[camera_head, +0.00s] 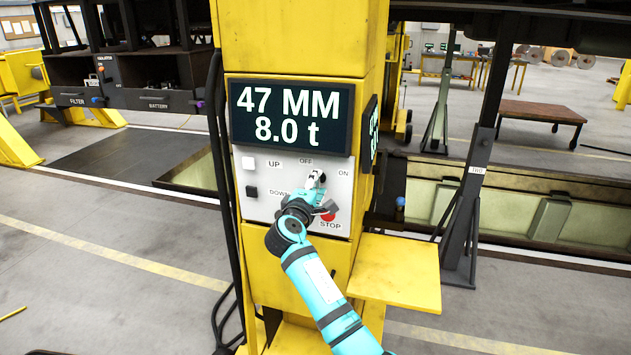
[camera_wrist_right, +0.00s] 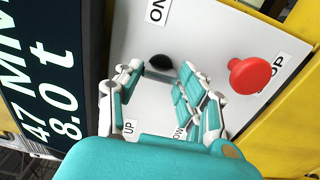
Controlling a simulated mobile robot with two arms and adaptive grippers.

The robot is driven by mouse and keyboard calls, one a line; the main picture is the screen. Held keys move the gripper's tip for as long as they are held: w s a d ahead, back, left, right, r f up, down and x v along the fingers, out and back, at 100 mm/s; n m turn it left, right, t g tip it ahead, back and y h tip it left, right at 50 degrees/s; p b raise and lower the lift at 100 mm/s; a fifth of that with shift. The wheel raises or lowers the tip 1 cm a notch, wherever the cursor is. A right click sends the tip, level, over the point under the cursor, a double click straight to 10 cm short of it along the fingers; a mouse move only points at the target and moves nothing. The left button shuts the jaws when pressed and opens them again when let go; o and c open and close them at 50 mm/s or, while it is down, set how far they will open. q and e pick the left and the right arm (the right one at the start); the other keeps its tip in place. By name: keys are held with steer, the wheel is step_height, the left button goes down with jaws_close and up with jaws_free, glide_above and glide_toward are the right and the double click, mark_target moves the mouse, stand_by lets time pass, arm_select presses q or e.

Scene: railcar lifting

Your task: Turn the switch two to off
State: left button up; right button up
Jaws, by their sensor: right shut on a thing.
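The switch (camera_wrist_right: 160,62) is a dark knob on the light grey control panel (camera_head: 262,216). It shows in the right wrist view between the fingertips, near the "ON" label. My right gripper (camera_head: 317,183) reaches up to the panel from below, just under the "OFF" label (camera_head: 306,161) and left of the "ON" label (camera_head: 343,173). In the right wrist view its fingers (camera_wrist_right: 158,74) stand on both sides of the switch, shut on it. In the head view the gripper hides most of the switch. I cannot tell which way the knob points. My left gripper is out of view.
The red stop button (camera_wrist_right: 250,75) sits close beside the right gripper. UP (camera_head: 248,163) and DOWN (camera_head: 252,191) buttons are on the panel's left. The display (camera_head: 291,116) above reads "47 MM 8.0 t". A yellow shelf (camera_head: 395,272) sticks out at lower right.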

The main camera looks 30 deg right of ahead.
steer(key=shift+d, duration=0.1)
stand_by(0.4)
steer(key=o, duration=1.2)
steer(key=shift+c, duration=0.2)
steer(key=v, duration=1.2)
